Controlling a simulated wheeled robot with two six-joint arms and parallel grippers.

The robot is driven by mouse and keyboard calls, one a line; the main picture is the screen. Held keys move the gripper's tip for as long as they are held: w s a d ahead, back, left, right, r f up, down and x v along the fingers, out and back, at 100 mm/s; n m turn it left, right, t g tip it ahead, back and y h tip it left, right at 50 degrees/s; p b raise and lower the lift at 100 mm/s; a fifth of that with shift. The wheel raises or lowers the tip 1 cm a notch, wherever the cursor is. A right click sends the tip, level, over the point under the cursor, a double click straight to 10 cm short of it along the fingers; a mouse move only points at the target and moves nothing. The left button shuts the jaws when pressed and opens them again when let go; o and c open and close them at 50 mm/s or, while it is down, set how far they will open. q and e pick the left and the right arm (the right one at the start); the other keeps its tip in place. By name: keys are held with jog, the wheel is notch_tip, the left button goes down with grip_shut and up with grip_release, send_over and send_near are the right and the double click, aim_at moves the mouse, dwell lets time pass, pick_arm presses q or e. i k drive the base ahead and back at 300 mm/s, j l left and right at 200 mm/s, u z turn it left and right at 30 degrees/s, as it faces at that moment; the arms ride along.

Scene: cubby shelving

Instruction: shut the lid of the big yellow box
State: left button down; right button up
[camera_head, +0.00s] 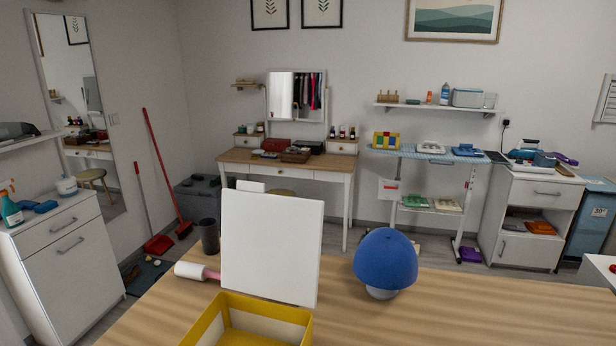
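The big yellow box (211,333) stands on the wooden table at the bottom of the head view, left of the middle. Its near part is cut off by the lower edge of the picture. Its inner walls look pale, and what I see of the inside looks empty. A white panel, which looks like its lid (272,245), stands nearly upright at the box's far side, so the box is open. Neither of my grippers shows in this view.
A blue cap (386,258) on a pale stand is right of the box on the table (480,310). A white roller (190,270) with a pink handle lies left of the lid, near a dark cup (209,235). The table's right part is clear.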

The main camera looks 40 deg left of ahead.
aim_at(271, 248)
jog(key=k+j+z, duration=0.1)
jog(key=j, duration=0.3)
jog(key=k+j+z, duration=0.1)
jog(key=j, duration=0.3)
jog(key=k+j+z, duration=0.15)
jog(key=k+j, duration=0.15)
jog(key=k+j+z, duration=0.1)
jog(key=j, duration=0.4)
jog(key=k+j+z, duration=0.1)
jog(key=k+j, duration=0.2)
